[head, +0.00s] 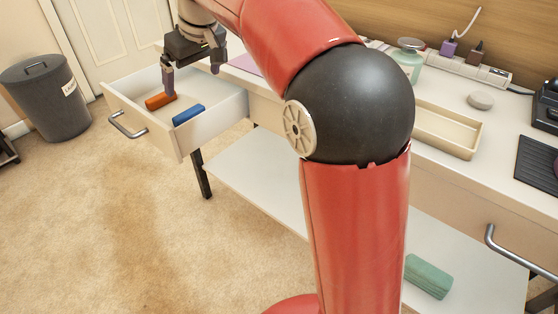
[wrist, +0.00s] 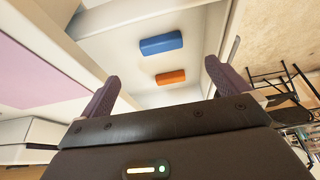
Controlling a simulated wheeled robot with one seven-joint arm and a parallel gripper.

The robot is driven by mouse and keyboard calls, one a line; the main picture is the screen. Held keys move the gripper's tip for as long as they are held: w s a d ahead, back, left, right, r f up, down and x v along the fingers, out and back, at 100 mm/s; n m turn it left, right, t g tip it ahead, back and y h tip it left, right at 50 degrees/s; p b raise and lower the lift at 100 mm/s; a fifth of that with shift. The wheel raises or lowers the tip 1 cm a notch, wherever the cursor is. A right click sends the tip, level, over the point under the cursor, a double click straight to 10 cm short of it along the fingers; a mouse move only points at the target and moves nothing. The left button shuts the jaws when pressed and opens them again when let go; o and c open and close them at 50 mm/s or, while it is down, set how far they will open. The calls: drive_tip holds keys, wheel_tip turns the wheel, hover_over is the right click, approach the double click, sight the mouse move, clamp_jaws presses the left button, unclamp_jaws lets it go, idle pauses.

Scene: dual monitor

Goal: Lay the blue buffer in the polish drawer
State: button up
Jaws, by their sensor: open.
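A blue buffer block (head: 188,114) lies in the open white drawer (head: 214,122), near its front right side. An orange block (head: 160,100) lies in the same drawer, to the left of the blue one. In the wrist view the blue buffer (wrist: 161,43) and the orange block (wrist: 171,76) lie apart on the drawer floor. My gripper (head: 193,80) is above the drawer, with its fingers spread and nothing between them. In the wrist view its two fingertips (wrist: 158,84) frame the drawer's inside. Neither block is touched by the fingers, as far as I can see.
A beige tray (head: 447,128), a pump bottle (head: 408,58) and a power strip (head: 460,69) are on the desk. A green block (head: 428,277) lies on the lower shelf. A grey bin (head: 47,97) stands left of the drawer. The carpet in front is clear.

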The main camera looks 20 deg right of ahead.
drive_tip(key=s+d+f+m, duration=0.2)
drive_tip(key=s+d+f, duration=0.2)
drive_tip(key=s, duration=0.6)
drive_tip(key=s+d+f+m+t+h, duration=0.1)
drive_tip(key=s+d+f, duration=0.3)
drive_tip(key=s, duration=0.6)
drive_tip(key=s+d+f+m+t+h, duration=0.1)
drive_tip(key=s+d+f+m, duration=0.2)
drive_tip(key=s+d, duration=0.3)
drive_tip(key=s+f, duration=0.1)
drive_tip(key=s, duration=0.3)
drive_tip(key=shift+d+f+m, duration=0.2)
drive_tip(key=shift+d+m, duration=0.1)
drive_tip(key=shift+s+r, duration=0.1)
wheel_tip(320, 180, up, 2)
drive_tip(key=shift+p, duration=1.05)
drive_tip(key=shift+c, duration=0.4)
